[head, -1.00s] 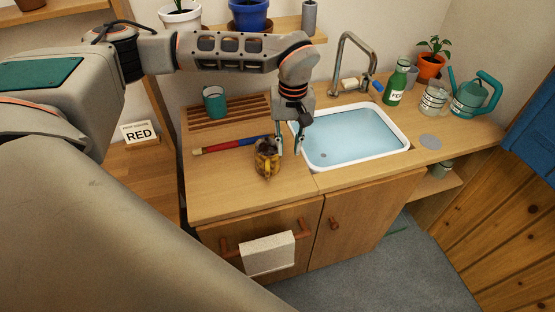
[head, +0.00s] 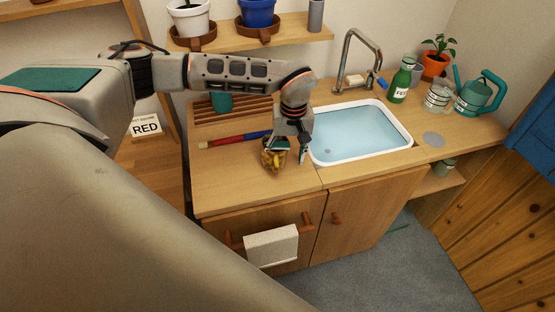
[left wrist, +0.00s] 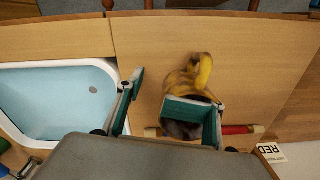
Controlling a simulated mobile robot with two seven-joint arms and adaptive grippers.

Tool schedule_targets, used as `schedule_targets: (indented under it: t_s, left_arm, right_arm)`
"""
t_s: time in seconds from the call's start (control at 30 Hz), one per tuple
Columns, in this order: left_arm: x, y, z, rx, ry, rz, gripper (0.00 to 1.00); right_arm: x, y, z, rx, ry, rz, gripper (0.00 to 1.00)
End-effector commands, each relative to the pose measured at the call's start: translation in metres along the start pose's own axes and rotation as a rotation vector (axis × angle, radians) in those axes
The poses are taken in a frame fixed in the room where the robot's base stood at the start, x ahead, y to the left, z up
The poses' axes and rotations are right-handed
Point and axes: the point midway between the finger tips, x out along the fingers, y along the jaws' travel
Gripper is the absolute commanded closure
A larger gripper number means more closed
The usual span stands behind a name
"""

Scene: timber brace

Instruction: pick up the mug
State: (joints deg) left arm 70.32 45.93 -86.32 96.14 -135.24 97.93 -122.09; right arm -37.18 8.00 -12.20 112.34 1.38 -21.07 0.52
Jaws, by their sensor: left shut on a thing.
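The mug (head: 270,161), mottled brown and yellow, stands on the wooden counter (head: 232,190) left of the sink. Its yellow handle shows in the left wrist view (left wrist: 203,72). My left gripper (head: 292,153) is down at the mug and shut on it. One teal-padded finger overlaps the mug's mouth and hides part of it; the other is on the sink side, where wood shows between it and the mug in the left wrist view (left wrist: 160,108). The exact contact is hard to see. My right gripper is not in view.
A red and blue rod (head: 240,138) lies behind the mug, before a slatted rack (head: 255,110) with a teal cup (head: 221,101). The water-filled sink (head: 362,133) is to the right. The counter's front left is clear.

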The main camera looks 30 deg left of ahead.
Motion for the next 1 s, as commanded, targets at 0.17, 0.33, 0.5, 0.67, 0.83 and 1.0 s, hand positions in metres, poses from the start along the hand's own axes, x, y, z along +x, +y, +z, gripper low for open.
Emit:
schedule_targets:
  t_s: [0.17, 0.33, 0.5, 0.67, 0.83, 1.0]
  left_arm:
    - [0.013, -0.004, 0.005, 0.007, -0.008, -0.014, 1.0]
    - [0.013, -0.006, 0.003, 0.002, -0.007, -0.017, 1.0]
    - [0.013, -0.008, 0.002, -0.003, -0.006, -0.019, 1.0]
    - [0.01, -0.008, 0.001, -0.004, -0.005, -0.019, 1.0]
    - [-0.004, -0.008, 0.001, -0.003, -0.005, -0.018, 1.0]
    - [-0.039, -0.005, 0.0, -0.001, -0.002, -0.011, 1.0]
  right_arm:
    - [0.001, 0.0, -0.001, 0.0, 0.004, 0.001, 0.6]
    - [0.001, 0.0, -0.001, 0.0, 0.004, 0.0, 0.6]
    - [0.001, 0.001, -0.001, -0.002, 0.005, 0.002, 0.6]
    - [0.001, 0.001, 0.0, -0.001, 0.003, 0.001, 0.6]
    - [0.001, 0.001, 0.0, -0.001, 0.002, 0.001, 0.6]
    - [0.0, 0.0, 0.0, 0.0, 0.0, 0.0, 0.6]
